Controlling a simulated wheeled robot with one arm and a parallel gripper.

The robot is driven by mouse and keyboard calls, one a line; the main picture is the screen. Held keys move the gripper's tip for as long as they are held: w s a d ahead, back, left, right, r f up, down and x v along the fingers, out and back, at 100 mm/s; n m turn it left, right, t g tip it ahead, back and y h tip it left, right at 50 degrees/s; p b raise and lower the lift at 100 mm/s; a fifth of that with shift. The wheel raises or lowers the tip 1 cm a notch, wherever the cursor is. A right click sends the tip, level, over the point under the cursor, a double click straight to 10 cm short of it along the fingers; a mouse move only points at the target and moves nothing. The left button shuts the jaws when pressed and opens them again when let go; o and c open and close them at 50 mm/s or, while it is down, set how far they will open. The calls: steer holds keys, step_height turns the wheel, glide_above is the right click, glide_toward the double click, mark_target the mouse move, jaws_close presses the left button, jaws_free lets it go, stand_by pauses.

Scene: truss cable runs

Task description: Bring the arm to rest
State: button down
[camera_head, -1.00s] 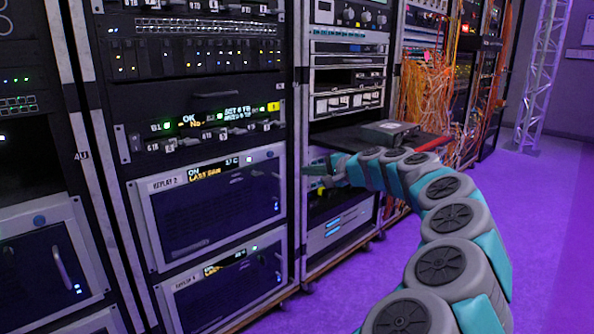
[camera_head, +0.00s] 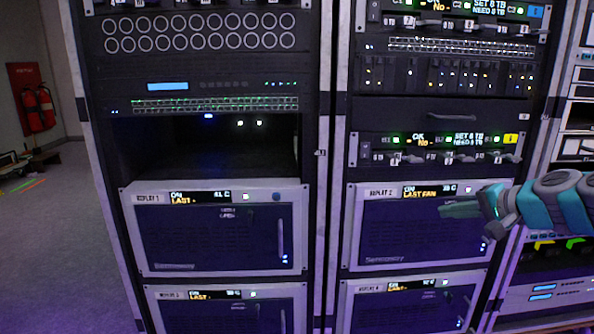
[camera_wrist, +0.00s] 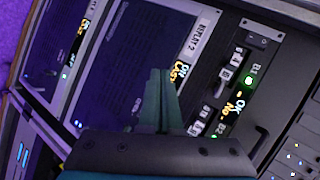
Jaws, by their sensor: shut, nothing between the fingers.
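My arm (camera_head: 560,201) reaches in from the right edge of the head view, bent at its grey and teal links. My gripper (camera_head: 447,209) points left, in front of the unit labelled Replay 2 (camera_head: 405,237). Its teal fingers are together and hold nothing. In the wrist view the closed fingers (camera_wrist: 161,84) point toward the Replay 2 front (camera_wrist: 120,62), which appears turned on its side. I cannot tell the exact gap between the fingertips and the panel.
The Replay 1 unit (camera_head: 215,238) sits in the rack to the left, below a dark open bay (camera_head: 205,152). More replay units stand below. Open floor (camera_head: 50,240) lies left of the racks. Red extinguishers (camera_head: 38,108) hang on the far wall.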

steer(key=s+a+n+g+p, duration=0.1)
steer(key=s+a+n+g, duration=0.25)
steer(key=a, duration=0.85)
steer(key=s+a+f+n+g+p, duration=0.2)
steer(key=s+a+f+n+g, duration=0.3)
steer(key=s+a, duration=0.65)
steer(key=s+d+f+n+g+h+p, duration=0.1)
steer(key=s+f, duration=0.3)
steer(key=s, duration=0.7)
steer(key=s+d+f+n+g+h+p, duration=0.1)
steer(key=s+f+g+h, duration=0.2)
steer(key=s, duration=0.7)
step_height(320, 180, down, 2)
steer(key=shift+s+d+h+p, duration=0.25)
steer(key=shift+s+h+p, duration=0.15)
steer(key=shift+h, duration=0.3)
